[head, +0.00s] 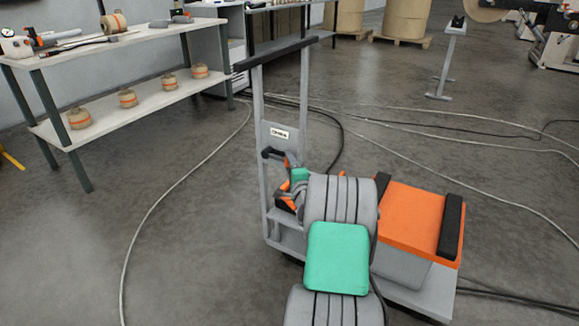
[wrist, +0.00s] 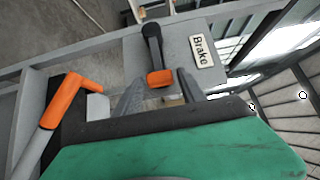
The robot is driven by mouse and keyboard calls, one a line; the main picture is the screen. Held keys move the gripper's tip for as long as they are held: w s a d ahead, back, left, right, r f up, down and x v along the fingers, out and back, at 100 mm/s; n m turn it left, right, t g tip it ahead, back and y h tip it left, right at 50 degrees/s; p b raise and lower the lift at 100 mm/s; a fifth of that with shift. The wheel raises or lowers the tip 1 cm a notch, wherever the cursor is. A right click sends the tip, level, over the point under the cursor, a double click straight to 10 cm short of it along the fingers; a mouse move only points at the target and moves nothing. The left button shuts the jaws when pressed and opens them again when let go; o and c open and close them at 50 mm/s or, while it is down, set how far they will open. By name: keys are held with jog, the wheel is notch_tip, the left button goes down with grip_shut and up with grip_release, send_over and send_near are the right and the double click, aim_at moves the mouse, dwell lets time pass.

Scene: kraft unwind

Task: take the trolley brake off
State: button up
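The trolley (head: 262,190) stands in front of me with its upright grey frame and black push bar. A plate on the frame carries a "Brake" label (head: 279,134), also readable in the wrist view (wrist: 201,46). The brake lever (head: 268,153) is black with an orange end; in the wrist view the lever (wrist: 153,45) points towards me, its orange end between or just beyond my fingertips. My gripper (wrist: 161,80) is open, with one grey finger on each side of that end. Whether either finger touches it I cannot tell. In the head view my arm partly hides the gripper.
An orange-handled part (wrist: 75,97) is close on the left in the wrist view. A shelf bench (head: 130,105) stands at the left. Cables (head: 160,200) cross the floor.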

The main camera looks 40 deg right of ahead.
grip_shut()
dwell(1.1)
